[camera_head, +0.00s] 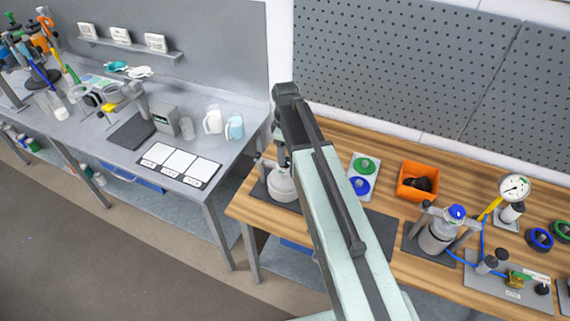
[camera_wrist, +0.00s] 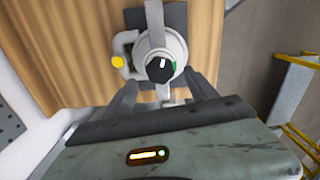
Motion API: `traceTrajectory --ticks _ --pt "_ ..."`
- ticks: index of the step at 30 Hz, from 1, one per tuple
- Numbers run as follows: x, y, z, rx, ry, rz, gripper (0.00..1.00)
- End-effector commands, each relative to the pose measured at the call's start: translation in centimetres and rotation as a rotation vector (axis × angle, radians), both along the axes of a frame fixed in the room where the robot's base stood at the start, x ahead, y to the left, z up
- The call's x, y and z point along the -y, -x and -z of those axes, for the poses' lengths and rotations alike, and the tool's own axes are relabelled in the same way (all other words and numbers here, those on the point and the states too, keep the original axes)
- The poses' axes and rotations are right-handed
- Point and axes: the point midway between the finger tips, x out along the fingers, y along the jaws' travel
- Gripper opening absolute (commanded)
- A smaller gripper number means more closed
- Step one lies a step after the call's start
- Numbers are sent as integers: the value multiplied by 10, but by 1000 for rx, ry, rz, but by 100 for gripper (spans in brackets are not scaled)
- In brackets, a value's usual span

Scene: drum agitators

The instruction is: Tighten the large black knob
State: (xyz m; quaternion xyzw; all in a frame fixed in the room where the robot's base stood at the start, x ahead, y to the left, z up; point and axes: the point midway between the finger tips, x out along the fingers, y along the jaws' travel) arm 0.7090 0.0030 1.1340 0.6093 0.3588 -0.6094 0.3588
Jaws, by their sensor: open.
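A large black knob (camera_wrist: 159,69) with a white pointer mark sits on top of a white drum (camera_wrist: 176,52), with a green mark beside it. In the wrist view it lies ahead of my gripper (camera_wrist: 162,86), roughly centred between the two dark fingers. The fingers are apart, with nothing held between them; I cannot tell how far above the drum they are. In the head view the white drum (camera_head: 283,188) stands on a dark mat at the left end of the wooden bench, below my gripper, and my arm partly covers it.
A pad with green and blue round knobs (camera_head: 364,176), an orange bin (camera_head: 417,181) and a second drum with a blue top (camera_head: 438,236) stand to the right. A yellow knob (camera_wrist: 117,62) sits beside the white drum. A grey bench (camera_head: 200,130) is at left.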

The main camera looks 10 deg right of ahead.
Motion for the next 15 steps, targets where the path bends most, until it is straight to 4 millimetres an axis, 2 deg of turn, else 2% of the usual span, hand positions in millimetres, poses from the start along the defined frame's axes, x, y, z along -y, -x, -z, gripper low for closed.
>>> traceTrajectory --ticks 1,6,15 --pt "0 0 19 0 0 0 67" --pt "0 0 40 0 0 1 67" --pt "0 0 39 0 0 1 67"
